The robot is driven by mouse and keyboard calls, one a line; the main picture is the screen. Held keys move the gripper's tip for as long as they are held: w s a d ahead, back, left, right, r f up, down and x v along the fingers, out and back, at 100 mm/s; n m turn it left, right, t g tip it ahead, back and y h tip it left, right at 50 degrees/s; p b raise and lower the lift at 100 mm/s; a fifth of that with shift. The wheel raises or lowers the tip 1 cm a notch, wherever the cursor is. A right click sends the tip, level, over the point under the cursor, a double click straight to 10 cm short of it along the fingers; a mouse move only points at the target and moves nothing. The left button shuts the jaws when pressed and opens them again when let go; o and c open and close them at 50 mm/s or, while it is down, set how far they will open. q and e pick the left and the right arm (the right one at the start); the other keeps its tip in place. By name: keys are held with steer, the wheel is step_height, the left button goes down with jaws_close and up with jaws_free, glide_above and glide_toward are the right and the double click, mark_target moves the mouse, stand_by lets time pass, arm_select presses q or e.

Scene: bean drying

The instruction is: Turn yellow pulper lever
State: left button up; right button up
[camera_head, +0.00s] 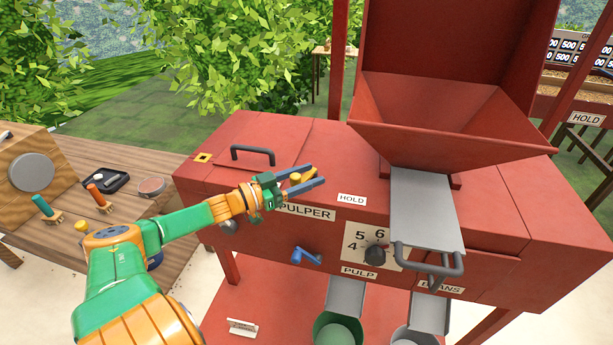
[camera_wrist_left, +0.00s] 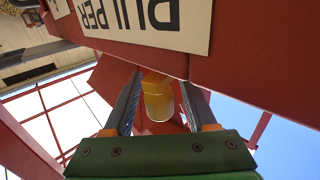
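The red pulper (camera_head: 250,140) fills the middle of the head view. Its yellow lever (camera_head: 296,177) shows at the upper front edge, above the PULPER label (camera_head: 307,212). My left gripper (camera_head: 307,177) reaches in from the left, with one finger on each side of the lever's yellow end. In the left wrist view the yellow lever end (camera_wrist_left: 157,97) sits between the two spread fingers (camera_wrist_left: 160,105), with gaps visible beside it. The lever's base is hidden. My right gripper is in neither view.
A blue crank (camera_head: 305,256) and a numbered dial (camera_head: 377,254) are on the pulper front. A grey slide with a handle (camera_head: 425,207) sits under the red hopper (camera_head: 450,125). A wooden table (camera_head: 110,215) with brushes stands at left.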

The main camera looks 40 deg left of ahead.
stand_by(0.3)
arm_select(q)
steer(key=p+v, duration=0.3)
steer(key=v, duration=0.4)
stand_by(0.4)
